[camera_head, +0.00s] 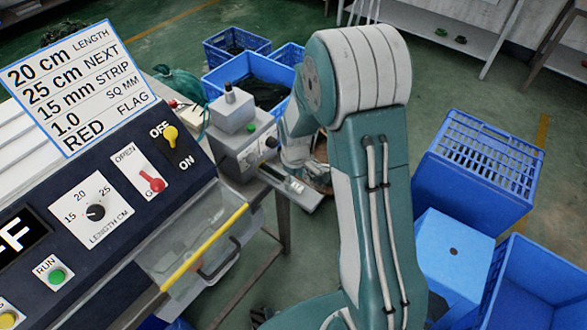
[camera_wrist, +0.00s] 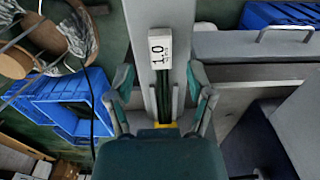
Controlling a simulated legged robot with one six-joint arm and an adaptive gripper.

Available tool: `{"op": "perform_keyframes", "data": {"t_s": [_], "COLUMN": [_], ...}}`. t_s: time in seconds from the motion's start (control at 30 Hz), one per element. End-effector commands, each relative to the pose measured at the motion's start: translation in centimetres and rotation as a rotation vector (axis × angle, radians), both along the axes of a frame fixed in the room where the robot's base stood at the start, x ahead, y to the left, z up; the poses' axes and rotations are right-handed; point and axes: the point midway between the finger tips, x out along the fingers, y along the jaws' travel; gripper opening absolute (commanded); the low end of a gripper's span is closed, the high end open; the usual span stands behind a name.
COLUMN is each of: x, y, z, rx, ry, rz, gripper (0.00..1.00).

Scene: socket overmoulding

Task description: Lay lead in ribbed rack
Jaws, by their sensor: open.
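In the wrist view my gripper (camera_wrist: 163,80) is open, its two fingers spread either side of a narrow grey strip. Several thin dark lengths that look like leads (camera_wrist: 178,92) lie along that strip between the fingers. A white tag marked 1.0 (camera_wrist: 165,48) sits at their far end. A small yellow part (camera_wrist: 166,126) shows near the palm. I see nothing clamped between the fingers. In the head view my arm hides most of the gripper beside the grey bench device (camera_head: 240,135). I cannot make out a ribbed rack for certain in either view.
A control panel (camera_head: 95,212) with a clear yellow-edged guard (camera_head: 205,250) stands at left, below an order card (camera_head: 80,88). Blue crates stand behind (camera_head: 235,48) and at right (camera_head: 475,170). A wooden reel (camera_wrist: 55,35) is at the wrist view's upper left.

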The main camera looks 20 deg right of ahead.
Motion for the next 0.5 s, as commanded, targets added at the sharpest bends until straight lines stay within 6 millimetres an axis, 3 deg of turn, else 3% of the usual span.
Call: {"op": "perform_keyframes", "data": {"t_s": [0.2,0.47,0.5], "x": [0.0,0.0,0.0], "y": [0.1,0.1,0.1], "z": [-1.6,-1.7,-1.7], "rx": [-0.001,-0.001,-0.001], "ry": [-0.001,-0.002,-0.002], "rz": [0.000,0.000,0.000], "gripper": [0.69,0.69,0.51]}}
